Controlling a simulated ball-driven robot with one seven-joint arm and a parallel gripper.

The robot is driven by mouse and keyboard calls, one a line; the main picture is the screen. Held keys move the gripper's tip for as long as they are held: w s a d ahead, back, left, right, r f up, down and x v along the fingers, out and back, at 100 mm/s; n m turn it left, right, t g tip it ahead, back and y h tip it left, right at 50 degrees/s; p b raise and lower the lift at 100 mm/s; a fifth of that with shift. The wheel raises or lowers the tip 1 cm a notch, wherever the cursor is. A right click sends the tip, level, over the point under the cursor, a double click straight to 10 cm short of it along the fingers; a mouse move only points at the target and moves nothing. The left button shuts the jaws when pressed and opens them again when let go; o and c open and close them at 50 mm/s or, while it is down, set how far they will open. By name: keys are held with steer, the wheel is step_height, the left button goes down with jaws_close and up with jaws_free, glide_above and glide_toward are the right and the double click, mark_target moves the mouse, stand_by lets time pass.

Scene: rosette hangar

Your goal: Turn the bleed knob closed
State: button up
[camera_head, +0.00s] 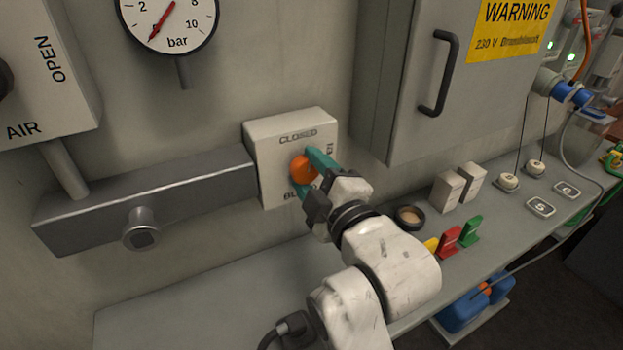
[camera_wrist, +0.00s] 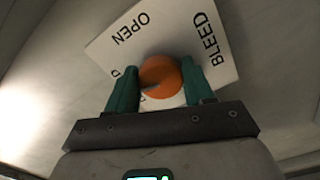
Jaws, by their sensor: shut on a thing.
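The bleed knob is an orange round knob (camera_head: 301,169) on a pale wall plate (camera_head: 262,150) lettered CLOSED at the top; other lettering on the plate is partly hidden by my gripper. My gripper (camera_head: 311,172) has teal fingers, one on each side of the knob, and is shut on it. In the wrist view the orange knob (camera_wrist: 160,76) sits between the two teal fingers (camera_wrist: 158,84), with a dark mark on its face. The plate (camera_wrist: 180,40) looks tilted there, with OPEN and BLEED readable. The knob's exact setting is hard to tell.
A grey bar with a fitting (camera_head: 141,228) juts out left of the plate. A pressure gauge (camera_head: 168,22) hangs above. A grey cabinet (camera_head: 405,90) with a handle stands right. The bench below holds a round dark cup (camera_head: 409,217), coloured pieces (camera_head: 448,240) and pale blocks (camera_head: 446,191).

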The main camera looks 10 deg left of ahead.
steer(key=shift+n+b, duration=0.35)
steer(key=shift+n, duration=0.75)
steer(key=o, duration=1)
steer(key=shift+o, duration=0.2)
steer(key=b+v, duration=0.1)
steer(key=v, duration=0.9)
steer(key=shift+s+d+b, duration=0.25)
steer(key=shift+s+b, duration=0.05)
steer(key=shift+s, duration=0.05)
